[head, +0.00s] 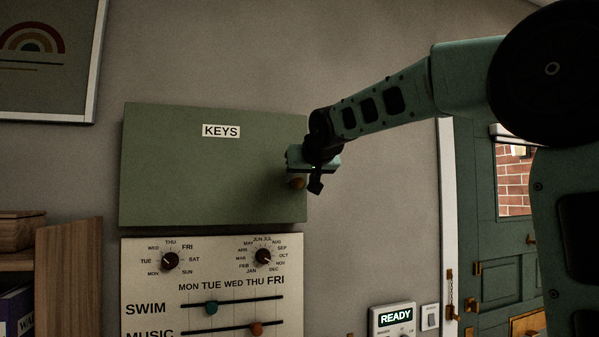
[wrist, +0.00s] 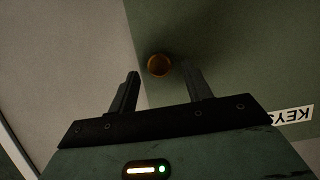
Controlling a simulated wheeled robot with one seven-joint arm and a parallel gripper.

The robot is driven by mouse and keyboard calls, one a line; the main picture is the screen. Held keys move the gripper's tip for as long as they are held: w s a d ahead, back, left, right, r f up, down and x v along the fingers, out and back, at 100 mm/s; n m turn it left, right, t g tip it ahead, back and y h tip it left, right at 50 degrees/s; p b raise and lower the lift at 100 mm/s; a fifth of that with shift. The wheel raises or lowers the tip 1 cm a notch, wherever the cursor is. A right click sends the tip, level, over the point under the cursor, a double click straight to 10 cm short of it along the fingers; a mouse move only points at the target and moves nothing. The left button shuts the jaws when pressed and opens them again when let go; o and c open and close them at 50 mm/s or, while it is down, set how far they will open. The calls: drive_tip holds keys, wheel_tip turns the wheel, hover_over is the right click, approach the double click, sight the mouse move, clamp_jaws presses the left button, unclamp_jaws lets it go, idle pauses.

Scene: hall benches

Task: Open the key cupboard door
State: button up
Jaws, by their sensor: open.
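The key cupboard (head: 190,170) is a flat green box on the wall with a white KEYS label, and its door is shut. A round orange-brown knob (head: 297,183) sits near the door's right edge. In the wrist view the knob (wrist: 159,65) lies just beyond and between the fingertips. My gripper (head: 315,185) is at the cupboard's right edge, close to the knob. In the wrist view my gripper (wrist: 164,78) has its two fingers apart, with nothing held between them. I cannot tell whether a finger touches the door.
Below the cupboard is a cream panel (head: 140,290) with dials and sliders. A READY display (head: 394,318) and a switch (head: 430,317) are at lower right. A green door (head: 500,290) stands at right, a wooden shelf (head: 68,275) at left. The wall right of the cupboard is bare.

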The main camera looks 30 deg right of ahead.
drive_tip(key=shift+x, duration=1.05)
clamp_jaws()
